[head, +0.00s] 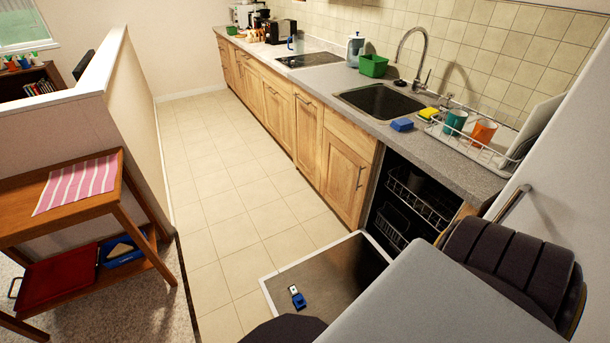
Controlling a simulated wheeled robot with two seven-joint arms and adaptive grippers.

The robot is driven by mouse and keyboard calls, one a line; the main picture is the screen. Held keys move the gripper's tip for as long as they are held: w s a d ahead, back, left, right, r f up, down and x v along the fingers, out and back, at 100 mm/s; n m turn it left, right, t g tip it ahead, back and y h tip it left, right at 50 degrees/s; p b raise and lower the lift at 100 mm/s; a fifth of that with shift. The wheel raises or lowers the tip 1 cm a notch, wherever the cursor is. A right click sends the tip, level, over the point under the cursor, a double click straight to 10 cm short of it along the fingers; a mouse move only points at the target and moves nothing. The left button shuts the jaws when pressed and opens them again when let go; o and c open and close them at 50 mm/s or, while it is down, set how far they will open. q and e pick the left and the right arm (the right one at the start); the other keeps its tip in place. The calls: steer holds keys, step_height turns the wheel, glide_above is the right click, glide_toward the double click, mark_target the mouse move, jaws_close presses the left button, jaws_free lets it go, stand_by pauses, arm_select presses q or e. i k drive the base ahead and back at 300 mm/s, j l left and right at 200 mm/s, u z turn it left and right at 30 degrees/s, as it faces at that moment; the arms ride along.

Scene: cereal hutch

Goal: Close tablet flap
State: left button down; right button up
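A dishwasher stands open at the lower middle right of the head view. Its door (330,276) is lowered, with the dark inner face up. On that face, near the left edge, is a small tablet compartment (293,289) with a pale part. A small blue piece (299,302) sits at its near end and looks like the flap, standing open. It is too small to tell its exact angle. Neither of my grippers shows in this view. Dark and grey parts of my own body cover the bottom and lower right.
Wire racks (418,200) are inside the dishwasher. A wooden cart (95,215) stands at left. The tiled floor (225,190) between is clear.

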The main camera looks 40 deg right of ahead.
mark_target(299, 300)
steer(key=j+z, duration=0.1)
steer(key=z, duration=0.35)
steer(key=j+z, duration=0.1)
steer(key=z, duration=0.8)
steer(key=k+j, duration=0.05)
